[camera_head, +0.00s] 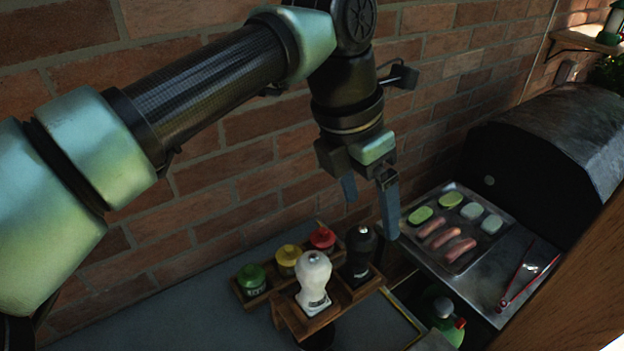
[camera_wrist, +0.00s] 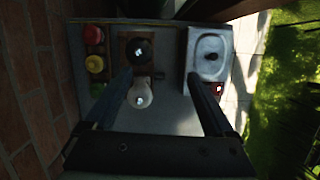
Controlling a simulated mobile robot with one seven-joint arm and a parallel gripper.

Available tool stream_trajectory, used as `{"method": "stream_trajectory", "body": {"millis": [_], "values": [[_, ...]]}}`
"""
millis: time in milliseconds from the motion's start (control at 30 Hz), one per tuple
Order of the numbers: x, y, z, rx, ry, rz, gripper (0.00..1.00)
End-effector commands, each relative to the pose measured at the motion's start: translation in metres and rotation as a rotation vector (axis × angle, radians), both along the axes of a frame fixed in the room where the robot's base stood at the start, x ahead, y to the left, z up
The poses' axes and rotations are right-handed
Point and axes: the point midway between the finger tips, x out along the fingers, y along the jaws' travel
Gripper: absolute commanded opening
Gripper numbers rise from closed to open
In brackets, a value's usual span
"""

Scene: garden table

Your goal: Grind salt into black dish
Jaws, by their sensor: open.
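A white mill (camera_head: 313,280) stands upright in a wooden rack (camera_head: 289,318), beside a black mill (camera_head: 358,251). In the wrist view the white mill (camera_wrist: 141,92) and the black mill (camera_wrist: 139,49) show from above. My gripper (camera_head: 370,208) is open and empty, above the rack and the mills. In the wrist view its fingers (camera_wrist: 157,78) are spread wide, with the white mill between them, nearer the left finger. A dark round shape (camera_head: 320,338) shows partly below the rack; I cannot tell whether it is the black dish.
Green (camera_head: 251,280), yellow (camera_head: 288,260) and red (camera_head: 322,239) lidded jars stand in the rack's back row. A brick wall (camera_head: 230,200) is behind. At right are a food tray (camera_head: 484,258), tongs (camera_head: 530,276) and a grill (camera_head: 560,135). A green bottle (camera_head: 445,318) stands in front.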

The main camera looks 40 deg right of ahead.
Motion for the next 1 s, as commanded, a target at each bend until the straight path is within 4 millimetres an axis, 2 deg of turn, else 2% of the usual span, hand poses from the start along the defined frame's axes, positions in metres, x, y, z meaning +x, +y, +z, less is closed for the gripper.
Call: {"method": "stream_trajectory", "body": {"millis": [33,100,233,567,1000], "values": [[0.012,0.019,-0.003,0.081,-0.033,0.017,0.88],[0.024,0.04,-0.006,0.167,-0.063,0.035,0.88],[0.034,0.06,-0.008,0.248,-0.088,0.053,0.88],[0.034,0.063,-0.021,0.259,-0.088,0.054,0.88],[0.033,0.062,-0.056,0.257,-0.088,0.053,0.88]]}}
